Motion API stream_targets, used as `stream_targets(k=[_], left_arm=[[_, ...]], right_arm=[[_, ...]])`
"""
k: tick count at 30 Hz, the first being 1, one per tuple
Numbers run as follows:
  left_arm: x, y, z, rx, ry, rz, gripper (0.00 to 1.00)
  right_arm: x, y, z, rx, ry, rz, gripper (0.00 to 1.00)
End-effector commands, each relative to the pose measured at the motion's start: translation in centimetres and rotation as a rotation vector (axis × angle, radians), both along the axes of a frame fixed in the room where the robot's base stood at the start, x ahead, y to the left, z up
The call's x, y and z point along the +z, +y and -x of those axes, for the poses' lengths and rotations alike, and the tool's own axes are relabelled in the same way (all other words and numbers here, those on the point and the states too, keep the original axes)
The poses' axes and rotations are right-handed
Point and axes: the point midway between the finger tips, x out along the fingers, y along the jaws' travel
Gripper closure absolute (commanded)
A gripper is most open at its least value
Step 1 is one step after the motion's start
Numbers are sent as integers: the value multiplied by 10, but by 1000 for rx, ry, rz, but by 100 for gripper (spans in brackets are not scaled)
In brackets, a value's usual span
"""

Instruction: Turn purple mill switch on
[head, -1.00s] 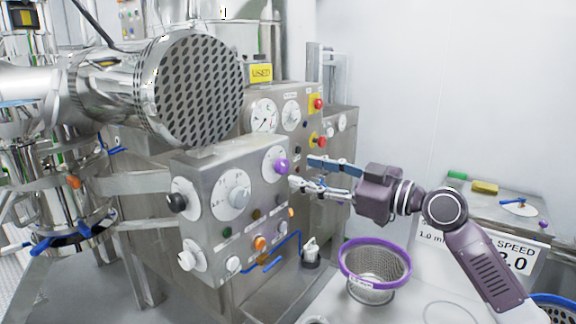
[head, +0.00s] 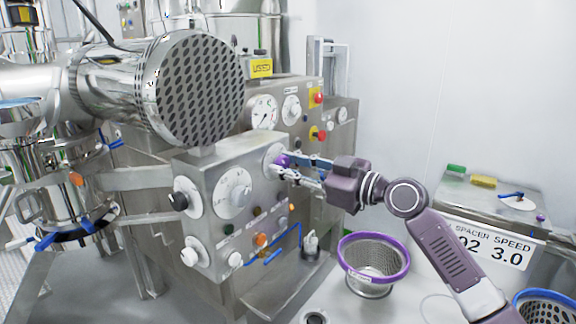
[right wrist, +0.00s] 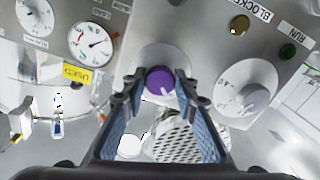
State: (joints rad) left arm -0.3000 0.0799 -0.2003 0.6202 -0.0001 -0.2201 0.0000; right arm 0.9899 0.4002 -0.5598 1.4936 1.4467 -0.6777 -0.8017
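The purple mill switch (head: 282,160) is a round knob with a white pointer mark on a white dial, at the upper right of the steel control box (head: 205,165). My right gripper (head: 281,163) reaches it from the right, one finger above and one below. In the right wrist view the purple knob (right wrist: 160,80) sits between the two fingertips of my right gripper (right wrist: 160,86). The fingers are apart, with a small gap visible on each side of the knob. Whether they touch it at depth is unclear. My left gripper is not in view.
A black knob (head: 178,201), a large white dial (head: 233,193) and an orange button (head: 261,240) share the box. A taller panel with a gauge (head: 263,112) and red buttons stands behind. A purple-rimmed sieve basket (head: 372,283) stands below my right arm.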

Motion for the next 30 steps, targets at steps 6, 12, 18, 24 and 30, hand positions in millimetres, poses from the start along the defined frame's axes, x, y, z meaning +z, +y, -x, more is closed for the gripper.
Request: stream_targets(k=[6, 12, 18, 24, 30], left_arm=[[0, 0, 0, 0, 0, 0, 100], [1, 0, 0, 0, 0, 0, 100], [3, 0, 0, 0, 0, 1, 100], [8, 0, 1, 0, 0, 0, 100], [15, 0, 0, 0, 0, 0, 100]], right_arm=[[0, 0, 0, 0, 2, -1, 98], [0, 0, 0, 0, 32, -23, 98], [1, 0, 0, 1, 120, -87, 98], [1, 0, 0, 0, 258, -188, 98], [2, 0, 0, 0, 413, -300, 98]])
